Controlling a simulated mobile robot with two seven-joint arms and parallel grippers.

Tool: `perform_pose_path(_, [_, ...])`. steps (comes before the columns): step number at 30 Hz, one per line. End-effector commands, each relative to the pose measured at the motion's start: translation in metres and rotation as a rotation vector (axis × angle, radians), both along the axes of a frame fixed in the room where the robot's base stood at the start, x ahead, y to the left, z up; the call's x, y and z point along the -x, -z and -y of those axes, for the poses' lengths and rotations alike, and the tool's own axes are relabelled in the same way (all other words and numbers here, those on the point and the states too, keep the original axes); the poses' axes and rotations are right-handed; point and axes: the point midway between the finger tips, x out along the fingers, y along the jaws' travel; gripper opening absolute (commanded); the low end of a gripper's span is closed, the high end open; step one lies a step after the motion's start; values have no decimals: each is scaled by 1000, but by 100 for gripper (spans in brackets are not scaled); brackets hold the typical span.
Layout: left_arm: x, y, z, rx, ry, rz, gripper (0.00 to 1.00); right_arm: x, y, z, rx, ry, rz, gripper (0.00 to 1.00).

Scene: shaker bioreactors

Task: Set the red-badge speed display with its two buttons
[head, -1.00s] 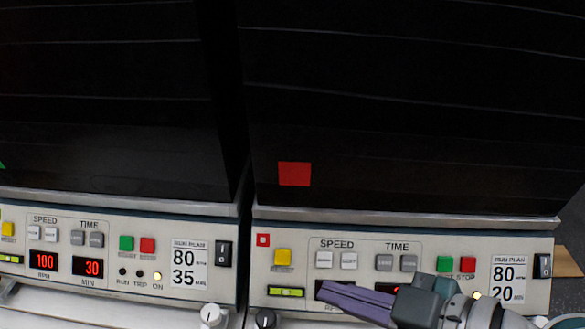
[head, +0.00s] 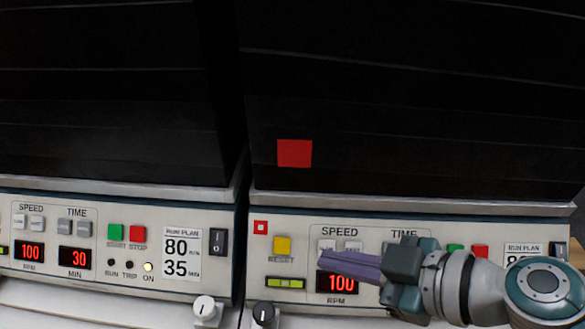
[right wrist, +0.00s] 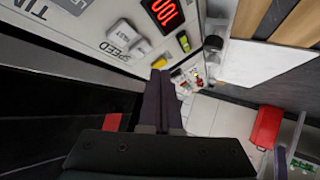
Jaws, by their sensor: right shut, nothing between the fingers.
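The red-badge unit on the right carries a red square (head: 294,153) on its dark door and a small red badge (head: 260,227) on its panel. Its speed display (head: 342,283) reads 100 RPM; it also shows in the right wrist view (right wrist: 165,12). The left speed button (head: 327,245) and right speed button (head: 352,246) sit above it, partly covered by my right gripper (head: 321,257). My right gripper is shut and empty, its fingertips close to the left speed button; I cannot tell if they touch. The time display is hidden behind my gripper and wrist. My left gripper is out of view.
A yellow reset button (head: 282,245) is left of the speed buttons. The run-plan card (head: 524,249) is partly hidden by my arm. A second unit at left shows 100 RPM (head: 30,252) and 30 MIN (head: 75,258). A black knob (head: 264,314) lies below.

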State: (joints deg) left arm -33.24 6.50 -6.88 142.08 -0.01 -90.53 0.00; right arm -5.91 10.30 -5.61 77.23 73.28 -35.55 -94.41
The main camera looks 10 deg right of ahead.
Motion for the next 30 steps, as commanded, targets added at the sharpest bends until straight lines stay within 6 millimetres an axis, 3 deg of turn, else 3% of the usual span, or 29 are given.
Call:
perform_pose_path(6, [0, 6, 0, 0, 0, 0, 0, -11, 10, 3, 2, 1, 0, 0])
perform_pose_path(30, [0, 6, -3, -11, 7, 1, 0, -12, 11, 4, 1, 0, 0, 0])
